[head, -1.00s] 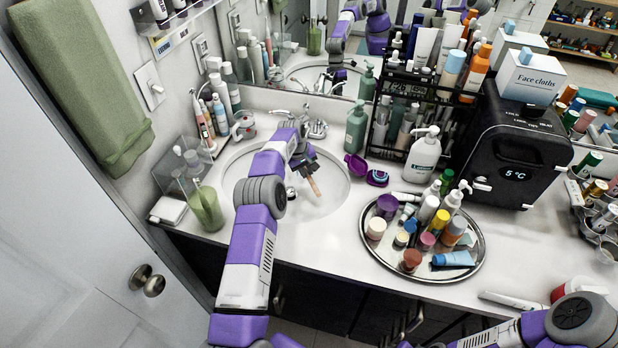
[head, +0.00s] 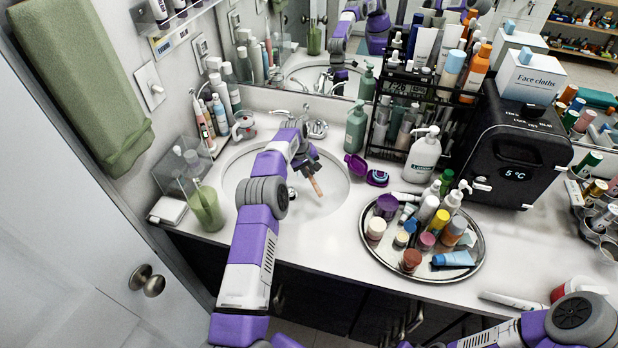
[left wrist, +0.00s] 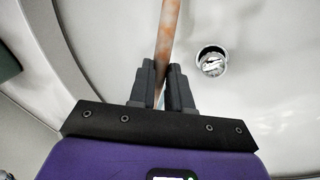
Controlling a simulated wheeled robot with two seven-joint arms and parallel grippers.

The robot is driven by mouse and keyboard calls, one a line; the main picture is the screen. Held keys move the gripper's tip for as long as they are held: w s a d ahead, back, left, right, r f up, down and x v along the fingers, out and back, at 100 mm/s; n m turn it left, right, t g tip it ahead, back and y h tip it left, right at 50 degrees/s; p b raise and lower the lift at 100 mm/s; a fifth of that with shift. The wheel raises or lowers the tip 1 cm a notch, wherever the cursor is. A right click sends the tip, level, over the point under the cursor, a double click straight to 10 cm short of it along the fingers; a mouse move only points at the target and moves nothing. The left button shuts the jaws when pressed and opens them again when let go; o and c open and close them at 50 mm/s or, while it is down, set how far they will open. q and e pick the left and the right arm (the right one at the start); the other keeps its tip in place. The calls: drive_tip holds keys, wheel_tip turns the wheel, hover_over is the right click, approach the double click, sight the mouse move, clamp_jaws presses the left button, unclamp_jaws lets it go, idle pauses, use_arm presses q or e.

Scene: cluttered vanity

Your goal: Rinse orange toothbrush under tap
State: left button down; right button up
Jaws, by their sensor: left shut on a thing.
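The orange toothbrush (head: 316,186) is held over the white sink basin (head: 336,197). In the left wrist view its orange handle (left wrist: 167,35) runs up and away from between the fingers. My left gripper (head: 305,160) is shut on it; the closed fingers also show in the left wrist view (left wrist: 165,85). The tap (head: 317,128) stands at the back rim of the basin, partly hidden by my left arm. I cannot tell whether water is running. My right gripper is out of view; only part of my right arm shows at the lower right.
The drain (left wrist: 211,61) lies in the basin near the gripper. A green soap bottle (head: 356,127) stands right of the tap. A green cup (head: 206,208) is left of the basin. A round tray (head: 369,258) crowded with bottles stands on the right counter.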

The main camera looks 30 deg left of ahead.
use_arm(q)
drive_tip(key=shift+s+a, duration=0.15)
drive_tip(key=shift+a, duration=0.15)
drive_tip(key=s+d, duration=0.3)
drive_tip(key=s, duration=0.4)
drive_tip(key=shift+d, duration=0.35)
idle(0.3)
idle(0.9)
drive_tip(key=s+d+r+p, duration=0.2)
drive_tip(key=s+r, duration=0.2)
drive_tip(key=shift+s+d, duration=0.15)
drive_tip(key=shift+s, duration=0.15)
idle(0.4)
idle(0.6)
